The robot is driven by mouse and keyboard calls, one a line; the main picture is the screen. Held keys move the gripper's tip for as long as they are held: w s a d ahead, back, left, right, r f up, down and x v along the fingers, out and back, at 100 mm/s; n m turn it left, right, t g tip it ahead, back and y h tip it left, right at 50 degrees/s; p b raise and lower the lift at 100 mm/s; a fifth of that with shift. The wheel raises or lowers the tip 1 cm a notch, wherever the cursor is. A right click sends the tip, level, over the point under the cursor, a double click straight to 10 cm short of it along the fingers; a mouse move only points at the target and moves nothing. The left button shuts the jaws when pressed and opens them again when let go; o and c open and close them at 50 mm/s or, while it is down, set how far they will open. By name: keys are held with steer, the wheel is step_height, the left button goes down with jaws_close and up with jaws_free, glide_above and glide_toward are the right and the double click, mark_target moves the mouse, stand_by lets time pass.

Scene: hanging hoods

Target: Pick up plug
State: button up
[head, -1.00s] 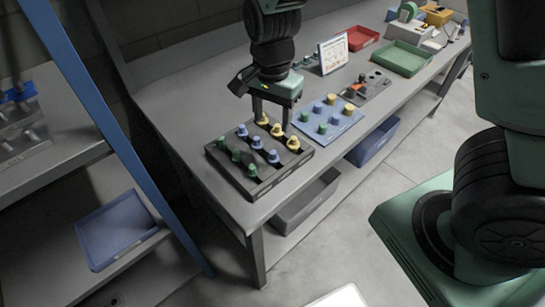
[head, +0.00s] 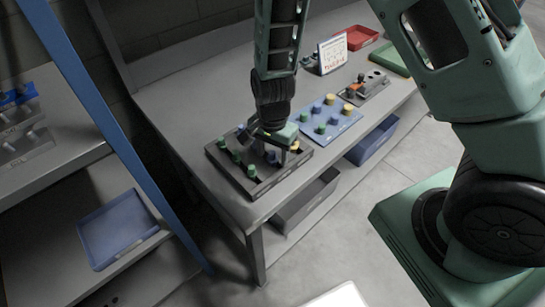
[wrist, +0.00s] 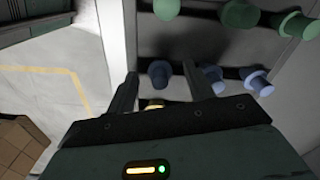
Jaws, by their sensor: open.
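A dark rack (head: 229,180) on the bench holds several plugs in rows of green, blue and yellow. My gripper (head: 276,158) is open, low over the rack's right part, and hides some plugs in the head view. In the wrist view my open fingers (wrist: 160,70) frame a blue plug (wrist: 160,76). Whether they reach down around it I cannot tell. Two more blue plugs, one at the right (wrist: 258,83), stand beyond the right finger. Green plugs (wrist: 240,14) show at the top. A yellow plug (wrist: 153,104) is mostly hidden by my gripper body.
A blue board (head: 341,127) with green, blue and yellow plugs lies just right of the rack. Behind it are a grey fixture (head: 372,88), a picture card (head: 333,54) and a red tray (head: 361,37). A blue post (head: 110,130) rises at the left.

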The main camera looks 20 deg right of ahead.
steer(key=c, duration=1)
steer(key=shift+c, duration=0.2)
